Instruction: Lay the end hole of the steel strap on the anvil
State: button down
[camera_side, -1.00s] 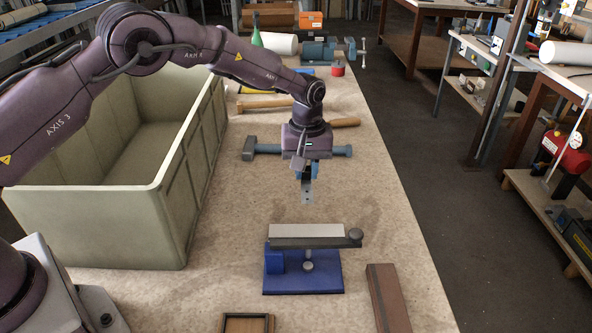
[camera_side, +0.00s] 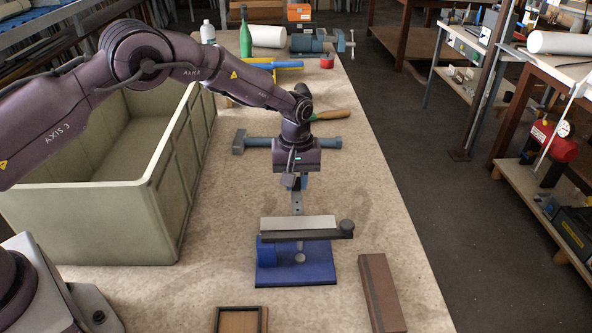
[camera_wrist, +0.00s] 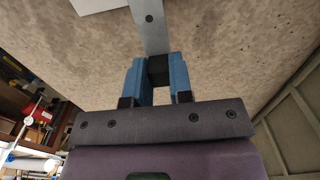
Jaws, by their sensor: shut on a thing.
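The grey steel strap (camera_side: 297,203) hangs from my gripper (camera_side: 302,182), pointing towards the blue-based press. In the wrist view my gripper (camera_wrist: 158,75) has its blue fingers shut on the strap (camera_wrist: 151,35), with one dark hole visible. The press has a blue base (camera_side: 295,275), a pale top plate (camera_side: 298,223) and a dark lever with a round knob (camera_side: 347,227). A small round grey post (camera_side: 300,257) on the base, under the lever, may be the anvil. The strap's lower end appears just behind the top plate; I cannot tell whether they touch.
A green bin (camera_side: 165,215) stands left. A brown bar (camera_side: 380,292) lies right of the press and a wooden tray (camera_side: 240,309) in front. A blue-grey hammer-like tool (camera_side: 255,145) lies behind my gripper. The bench between bin and press is clear.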

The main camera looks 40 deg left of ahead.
aim_at(296, 189)
jog(key=shift+f, duration=1.45)
jog(key=shift+d+f, duration=0.1)
jog(key=shift+f, duration=0.1)
jog(key=shift+s+d, duration=2.9)
jog(key=shift+s, duration=0.1)
jog(key=shift+f, duration=0.3)
jog(key=c, duration=0.9)
grip_release()
jog(key=shift+c, duration=0.2)
jog(key=shift+r, duration=0.15)
